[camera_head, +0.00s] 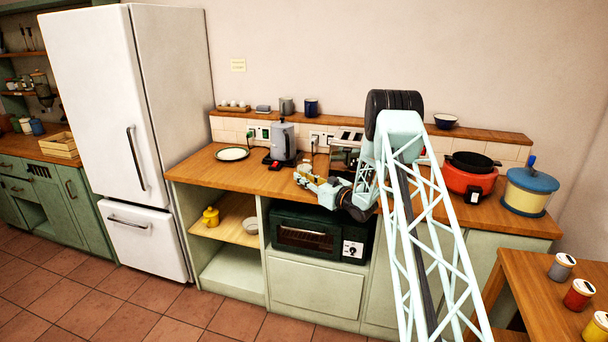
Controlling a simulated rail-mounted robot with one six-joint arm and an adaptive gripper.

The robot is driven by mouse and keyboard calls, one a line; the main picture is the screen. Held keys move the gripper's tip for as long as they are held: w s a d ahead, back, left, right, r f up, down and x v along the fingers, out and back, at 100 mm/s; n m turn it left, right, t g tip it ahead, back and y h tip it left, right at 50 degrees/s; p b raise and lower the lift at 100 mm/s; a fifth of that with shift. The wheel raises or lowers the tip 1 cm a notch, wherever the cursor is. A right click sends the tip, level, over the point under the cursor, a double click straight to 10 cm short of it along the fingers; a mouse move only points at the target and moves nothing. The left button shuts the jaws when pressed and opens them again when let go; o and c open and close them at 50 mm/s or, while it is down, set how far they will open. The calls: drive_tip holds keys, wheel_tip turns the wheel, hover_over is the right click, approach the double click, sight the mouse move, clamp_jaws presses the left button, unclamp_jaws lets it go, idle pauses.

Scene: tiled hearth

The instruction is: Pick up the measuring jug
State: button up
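My gripper (306,179) is low over the wooden counter, right of the grey kettle and in front of the wall sockets. A small pale thing shows right at its fingertips; it is too small to tell whether this is the measuring jug or part of the gripper. I cannot make out a measuring jug for certain anywhere else. My arm hides part of the counter to the right. The fingers are too small to tell whether they are open or shut.
The grey kettle (283,142) and a white plate (232,154) stand left of my gripper. A toaster (346,150) is close behind my arm. A red cooker (468,180) and a blue-lidded pot (529,190) stand at the right. A shelf with mugs runs behind.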

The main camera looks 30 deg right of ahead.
sight(301, 169)
drive_tip(key=shift+w+a, duration=0.1)
drive_tip(key=shift+w, duration=0.1)
drive_tip(key=shift+c, duration=0.3)
clamp_jaws()
drive_tip(key=shift+r, duration=0.15)
idle(0.4)
drive_tip(key=shift+r+p, duration=0.5)
drive_tip(key=shift+r, duration=1.35)
drive_tip(key=s+a+p, duration=0.1)
drive_tip(key=s+a, duration=0.2)
drive_tip(key=s, duration=0.4)
drive_tip(key=s+a+r, duration=0.1)
drive_tip(key=s+a, duration=0.3)
drive_tip(key=s, duration=0.3)
drive_tip(key=shift+s+p, duration=0.2)
drive_tip(key=shift+p, duration=0.15)
drive_tip(key=shift+r, duration=0.15)
